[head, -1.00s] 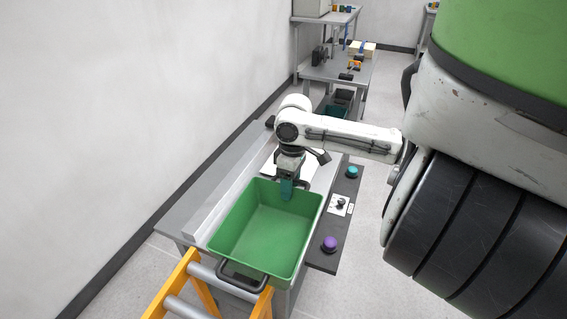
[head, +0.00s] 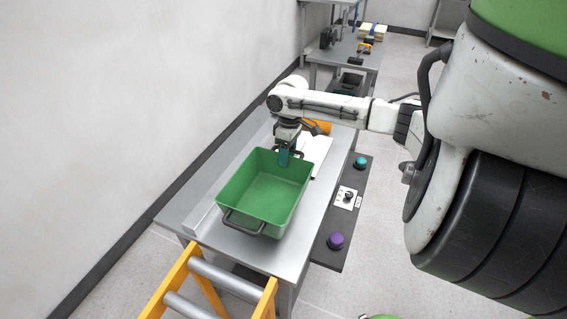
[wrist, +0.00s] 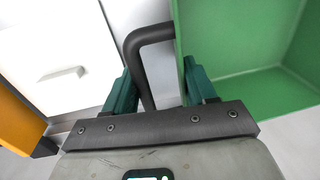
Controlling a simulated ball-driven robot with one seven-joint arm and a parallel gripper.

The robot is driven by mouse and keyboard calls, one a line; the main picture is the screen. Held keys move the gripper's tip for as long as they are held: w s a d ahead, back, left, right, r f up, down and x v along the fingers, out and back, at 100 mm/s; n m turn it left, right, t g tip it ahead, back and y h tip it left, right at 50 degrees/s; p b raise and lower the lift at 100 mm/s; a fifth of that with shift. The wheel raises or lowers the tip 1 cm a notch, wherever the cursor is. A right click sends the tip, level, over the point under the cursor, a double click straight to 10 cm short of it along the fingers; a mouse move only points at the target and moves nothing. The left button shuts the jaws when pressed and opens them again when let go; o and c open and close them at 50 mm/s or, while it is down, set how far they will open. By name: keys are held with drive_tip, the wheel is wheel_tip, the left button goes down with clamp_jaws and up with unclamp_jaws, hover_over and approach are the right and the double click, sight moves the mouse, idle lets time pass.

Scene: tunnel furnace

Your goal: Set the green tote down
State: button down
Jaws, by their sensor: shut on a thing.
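The green tote (head: 261,200) is an empty, open-topped bin with dark handles at its ends. In the head view it is upright over the grey table (head: 205,233), between a low rail and the button panel. I cannot tell whether its bottom touches the table. My gripper (head: 284,160) is at the tote's far end, pointing down. In the wrist view its teal fingers (wrist: 159,88) are on either side of the black handle (wrist: 148,38), and one finger reaches inside the tote wall (wrist: 183,35). My gripper is shut on the tote.
The button panel (head: 328,240) has a purple button (head: 336,240) and a teal button (head: 361,162). A roller conveyor with a yellow frame (head: 182,285) stands at the near end. A white panel (head: 318,150) lies beyond the tote. Another table is farther back.

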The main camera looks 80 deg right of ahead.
drive_tip(key=shift+w+d+f, duration=0.25)
drive_tip(key=shift+d+f, duration=0.15)
drive_tip(key=shift+f, duration=0.65)
drive_tip(key=shift+w+d+f, duration=0.3)
drive_tip(key=shift+d+f, duration=0.05)
drive_tip(key=shift+f, duration=0.7)
drive_tip(key=shift+w+d+f, duration=0.25)
drive_tip(key=shift+d+f, duration=0.15)
drive_tip(key=shift+f, duration=0.65)
drive_tip(key=shift+c, duration=1.8)
unclamp_jaws()
drive_tip(key=shift+f, duration=0.1)
wheel_tip(320, 180, up, 12)
drive_tip(key=d, duration=0.1)
drive_tip(key=shift+s+d, duration=0.2)
drive_tip(key=shift+d, duration=0.05)
